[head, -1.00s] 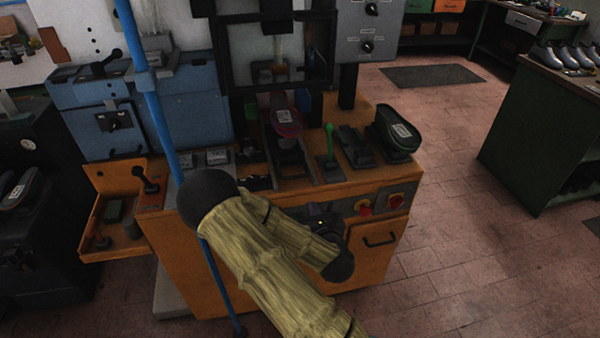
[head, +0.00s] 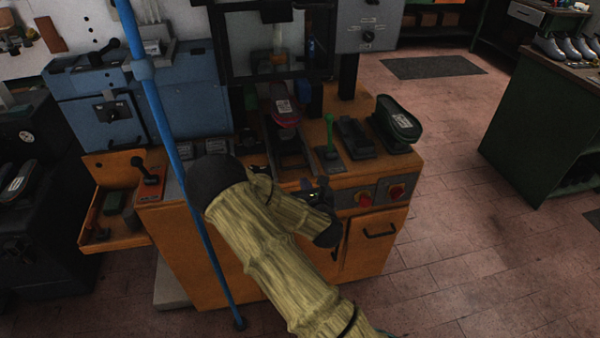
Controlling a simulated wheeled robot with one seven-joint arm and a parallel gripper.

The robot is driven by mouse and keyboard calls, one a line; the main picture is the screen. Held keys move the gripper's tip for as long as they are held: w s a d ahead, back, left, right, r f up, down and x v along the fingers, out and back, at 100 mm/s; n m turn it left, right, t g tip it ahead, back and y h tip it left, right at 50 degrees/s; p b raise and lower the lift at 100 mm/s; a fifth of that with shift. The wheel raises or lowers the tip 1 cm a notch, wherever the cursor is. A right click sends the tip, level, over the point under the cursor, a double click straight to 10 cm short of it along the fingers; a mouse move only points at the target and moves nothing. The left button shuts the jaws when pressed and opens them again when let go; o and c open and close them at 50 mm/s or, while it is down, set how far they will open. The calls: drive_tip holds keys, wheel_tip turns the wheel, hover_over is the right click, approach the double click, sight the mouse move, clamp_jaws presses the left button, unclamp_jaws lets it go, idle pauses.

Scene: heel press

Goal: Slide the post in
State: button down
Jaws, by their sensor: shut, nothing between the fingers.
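A dark red shoe or last form (head: 286,112) with a pale label sits in the middle of the press. It appears to rest on the post, whose body is mostly hidden beneath it. A dark slideway (head: 292,152) runs from under it toward the front edge of the orange bench. My gripper (head: 318,186) is shut and empty at the front edge, below and a little right of the slideway. It looks apart from the post. My arm covers part of the bench front, and the fingertips are dark and hard to make out.
A green lever (head: 330,134) stands right of the slideway. A green-rimmed shoe form (head: 398,120) stands farther right. A blue pole (head: 170,140) stands at the left, close to my arm.

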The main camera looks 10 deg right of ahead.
sight(298, 167)
drive_tip(key=p+x, duration=0.1)
drive_tip(key=x, duration=0.5)
drive_tip(key=shift+w+f, duration=0.1)
drive_tip(key=shift+w, duration=0.3)
drive_tip(key=shift+d, duration=0.1)
